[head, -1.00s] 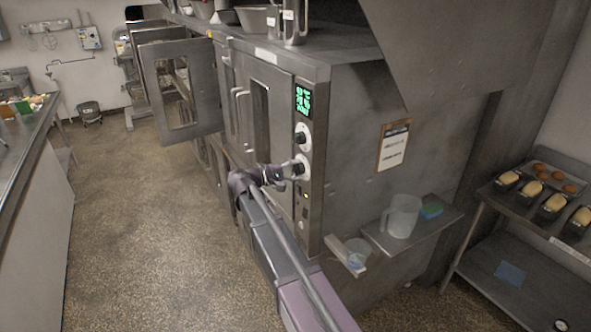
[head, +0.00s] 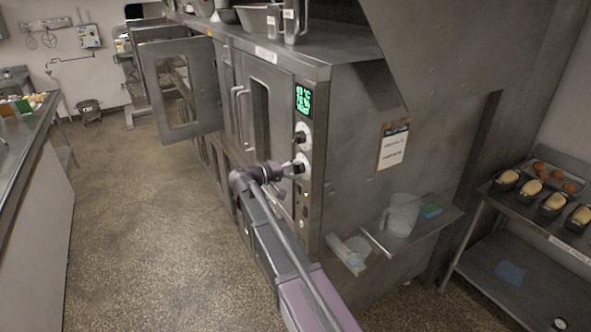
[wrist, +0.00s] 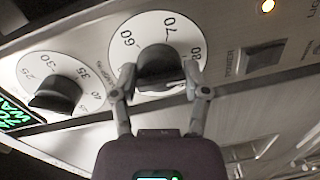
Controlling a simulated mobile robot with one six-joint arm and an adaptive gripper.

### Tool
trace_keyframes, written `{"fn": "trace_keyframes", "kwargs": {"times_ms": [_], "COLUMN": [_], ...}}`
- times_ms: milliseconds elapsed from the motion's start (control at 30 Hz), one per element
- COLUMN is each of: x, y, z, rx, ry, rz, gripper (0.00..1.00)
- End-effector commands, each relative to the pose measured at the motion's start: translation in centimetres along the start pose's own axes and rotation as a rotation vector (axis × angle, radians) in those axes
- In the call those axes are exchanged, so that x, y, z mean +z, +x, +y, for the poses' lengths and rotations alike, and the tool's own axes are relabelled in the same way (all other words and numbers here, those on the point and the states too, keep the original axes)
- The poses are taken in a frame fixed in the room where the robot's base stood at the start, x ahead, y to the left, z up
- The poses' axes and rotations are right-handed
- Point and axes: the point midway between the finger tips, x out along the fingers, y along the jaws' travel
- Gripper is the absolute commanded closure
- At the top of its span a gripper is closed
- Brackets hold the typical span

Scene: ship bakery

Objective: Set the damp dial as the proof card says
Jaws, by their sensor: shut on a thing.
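The damp dial (wrist: 144,24), a white disc marked 60, 70 and 80, fills the middle of the wrist view. Its black knob (wrist: 160,62) sits between my two fingertips, and my gripper (wrist: 162,82) is shut on it. I cannot tell the exact pointer setting. In the head view my gripper (head: 288,170) reaches the lower dial (head: 304,160) on the steel proofer's panel. The proof card (head: 394,146) hangs on the proofer's side on a brown clipboard; its writing is too small to read.
Another dial (wrist: 34,66), marked 25 to 40, sits beside it, with a green display (head: 304,101) above. A power switch (wrist: 264,57) and lit amber lamp (wrist: 267,6) are close by. A small shelf (head: 428,231) with a jug (head: 402,214) juts from the proofer's side.

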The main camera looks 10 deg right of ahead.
Motion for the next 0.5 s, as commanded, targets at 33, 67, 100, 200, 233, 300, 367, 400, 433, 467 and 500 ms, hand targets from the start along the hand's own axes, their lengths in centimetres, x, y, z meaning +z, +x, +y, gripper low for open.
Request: {"fn": "trace_keyframes", "kwargs": {"times_ms": [33,67,100,200,233,300,367,400,433,467,500], "x": [-0.2,-0.19,-0.18,-0.14,-0.12,-0.09,-0.07,-0.06,-0.05,-0.04,-0.03], "y": [0.09,0.09,0.09,0.07,0.06,0.05,0.04,0.03,0.03,0.02,0.02], "z": [0.18,0.18,0.17,0.14,0.13,0.11,0.09,0.08,0.08,0.07,0.07], "rx": [0.007,0.007,0.007,0.005,0.005,0.004,0.004,0.003,0.003,0.003,0.003], "ry": [-0.001,-0.001,-0.001,-0.001,-0.001,-0.001,-0.002,-0.002,-0.002,-0.002,-0.002], "rz": [0.004,0.003,0.003,0.002,0.002,0.001,0.001,0.001,0.001,0.001,0.001], "gripper": [0.88,0.88,0.29,0.07,0.07,0.07,0.07,0.07,0.07,0.07,0.07]}}
